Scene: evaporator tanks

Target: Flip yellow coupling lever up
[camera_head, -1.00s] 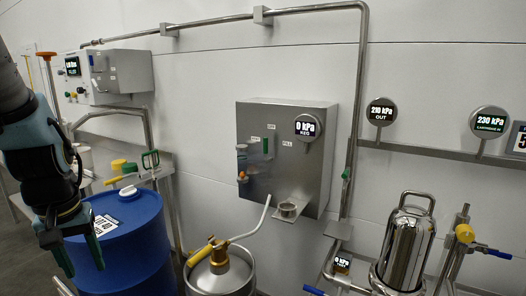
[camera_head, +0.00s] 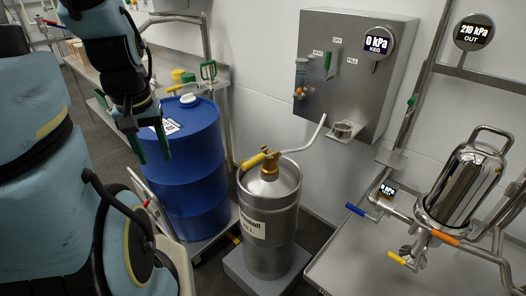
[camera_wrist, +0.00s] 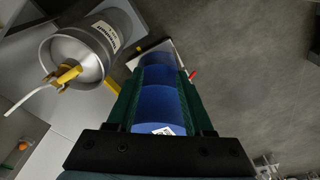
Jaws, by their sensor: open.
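The yellow coupling lever (camera_head: 252,161) sits on the brass coupling on top of the steel keg (camera_head: 268,228), pointing left and slightly down in the head view. A pale hose runs from the coupling up to the right. In the wrist view the lever (camera_wrist: 70,73) and keg (camera_wrist: 110,36) show at the upper left. My gripper (camera_head: 153,153) is open, pointing down in front of the blue drum, left of the keg and apart from the lever. Its green fingers frame the drum in the wrist view (camera_wrist: 160,100), with nothing visibly held.
The blue drum (camera_head: 190,165) stands left of the keg. A steel control box (camera_head: 345,70) hangs on the wall behind. A steel filter vessel (camera_head: 465,185) with valve handles stands on a tray at right. Open floor shows in the wrist view (camera_wrist: 245,80).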

